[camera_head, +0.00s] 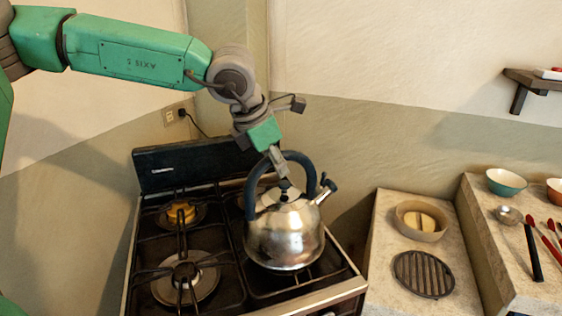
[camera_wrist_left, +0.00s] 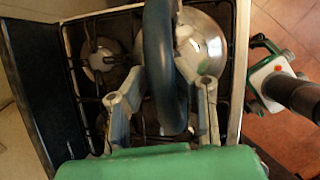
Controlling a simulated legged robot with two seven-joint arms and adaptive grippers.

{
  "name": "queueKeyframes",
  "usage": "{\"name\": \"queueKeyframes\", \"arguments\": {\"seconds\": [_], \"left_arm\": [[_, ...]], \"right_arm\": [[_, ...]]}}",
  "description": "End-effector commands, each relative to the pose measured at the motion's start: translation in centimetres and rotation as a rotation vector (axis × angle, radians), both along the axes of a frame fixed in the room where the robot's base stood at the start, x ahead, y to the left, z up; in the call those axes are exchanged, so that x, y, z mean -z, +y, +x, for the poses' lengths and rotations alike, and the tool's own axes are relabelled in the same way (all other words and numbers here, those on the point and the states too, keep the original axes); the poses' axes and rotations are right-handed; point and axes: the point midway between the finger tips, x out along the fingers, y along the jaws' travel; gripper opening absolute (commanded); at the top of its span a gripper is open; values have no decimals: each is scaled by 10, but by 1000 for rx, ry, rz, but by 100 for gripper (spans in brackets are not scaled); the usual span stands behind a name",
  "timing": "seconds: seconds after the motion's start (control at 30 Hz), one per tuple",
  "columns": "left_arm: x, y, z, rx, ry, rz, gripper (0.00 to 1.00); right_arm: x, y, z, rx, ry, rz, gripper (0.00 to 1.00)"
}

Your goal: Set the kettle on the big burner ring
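The shiny steel kettle (camera_head: 285,238) with a dark blue arched handle is upright over the front right burner of the stove (camera_head: 308,300). The large burner ring (camera_head: 185,283) at the front left is bare. My left gripper (camera_head: 283,178) reaches down at the kettle's handle. In the left wrist view its fingers (camera_wrist_left: 163,90) are spread, one on each side of the handle (camera_wrist_left: 162,55), with gaps visible. The kettle's body (camera_wrist_left: 205,45) shows beyond them. My right gripper (camera_wrist_left: 256,75) shows at the right of the left wrist view, fingers apart and empty, away from the kettle.
A smaller burner at the back left has a yellowish centre (camera_head: 181,212). The stove's dark back panel (camera_head: 195,163) stands behind. To the right, a counter holds a round dish (camera_head: 421,232) and a black grate (camera_head: 424,274). Bowls (camera_head: 506,182) and utensils lie farther right.

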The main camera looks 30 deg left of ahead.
Motion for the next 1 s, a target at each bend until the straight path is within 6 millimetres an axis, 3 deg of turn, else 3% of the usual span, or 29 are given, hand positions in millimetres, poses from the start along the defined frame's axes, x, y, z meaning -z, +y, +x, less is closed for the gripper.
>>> {"name": "queueKeyframes", "arguments": {"seconds": [0.37, 0.57, 0.8, 1.0], "left_arm": [[-6, -7, 1, 2, -3, 7, 26], [-36, 1, -9, 1, -7, -1, 26], [-84, 7, -32, 2, -6, 0, 26], [-110, 8, -43, 1, -2, 2, 26]], "right_arm": [[0, 0, 0, 0, 0, 0, 40], [-3, 0, 0, 1, 0, 0, 40], [-7, 0, 0, 0, 0, 0, 40], [-9, 0, 0, 0, 0, 0, 40]]}}
